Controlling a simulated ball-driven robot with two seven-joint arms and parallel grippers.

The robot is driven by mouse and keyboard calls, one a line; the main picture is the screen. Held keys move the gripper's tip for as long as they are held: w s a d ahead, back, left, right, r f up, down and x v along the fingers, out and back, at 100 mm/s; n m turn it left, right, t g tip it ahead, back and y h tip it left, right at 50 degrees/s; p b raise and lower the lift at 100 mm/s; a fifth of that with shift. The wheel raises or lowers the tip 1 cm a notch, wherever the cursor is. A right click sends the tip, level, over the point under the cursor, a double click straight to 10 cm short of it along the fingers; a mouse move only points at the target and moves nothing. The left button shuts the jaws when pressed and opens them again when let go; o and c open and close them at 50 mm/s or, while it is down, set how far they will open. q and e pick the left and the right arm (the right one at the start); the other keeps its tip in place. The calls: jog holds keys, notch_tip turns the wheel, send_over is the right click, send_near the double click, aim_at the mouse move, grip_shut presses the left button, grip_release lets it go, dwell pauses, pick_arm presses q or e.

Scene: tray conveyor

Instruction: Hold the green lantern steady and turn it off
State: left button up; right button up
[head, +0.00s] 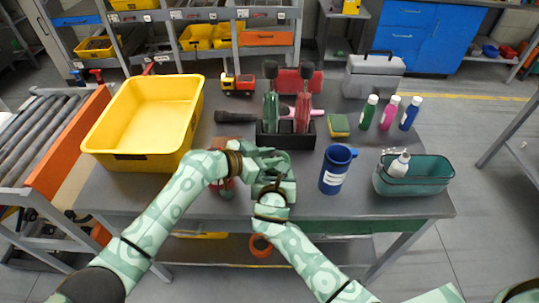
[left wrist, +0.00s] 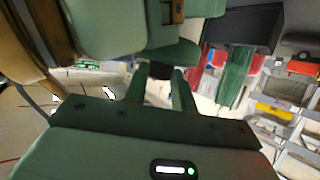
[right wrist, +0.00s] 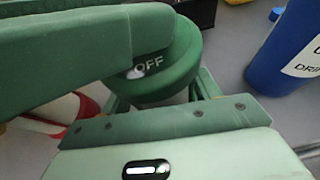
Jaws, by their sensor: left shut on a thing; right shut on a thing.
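The green lantern shows in the right wrist view as a dark green round body (right wrist: 160,88) marked OFF, with a small pale switch beside the letters. My right gripper (right wrist: 160,100) is shut on it, one finger on each side. My left gripper (head: 260,154) reaches in from the left at the same spot and covers much of the lantern in the head view. In the left wrist view its fingers (left wrist: 160,85) are close together on a small dark part, which I take to belong to the lantern. The lantern's lower part is hidden.
A yellow bin (head: 187,139) stands at the left. A black rack (head: 287,140) with green and red tools is just behind the grippers. A blue mug (head: 334,172) and a teal basket (head: 432,172) stand to the right. A red item (head: 224,144) lies close left.

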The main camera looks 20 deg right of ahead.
pick_arm(q)
jog(key=shift+s+f+n+t+y, duration=0.15)
jog(key=shift+n+t+y, duration=0.25)
jog(key=shift+n+t, duration=0.4)
pick_arm(e)
jog(key=shift+a, duration=0.1)
pick_arm(q)
jog(key=o, duration=1)
jog(key=shift+a+r, duration=0.15)
jog(key=shift+r, duration=0.05)
jog(key=v, duration=1.1)
jog(key=shift+s+a, duration=0.3)
jog(key=shift+s, duration=0.05)
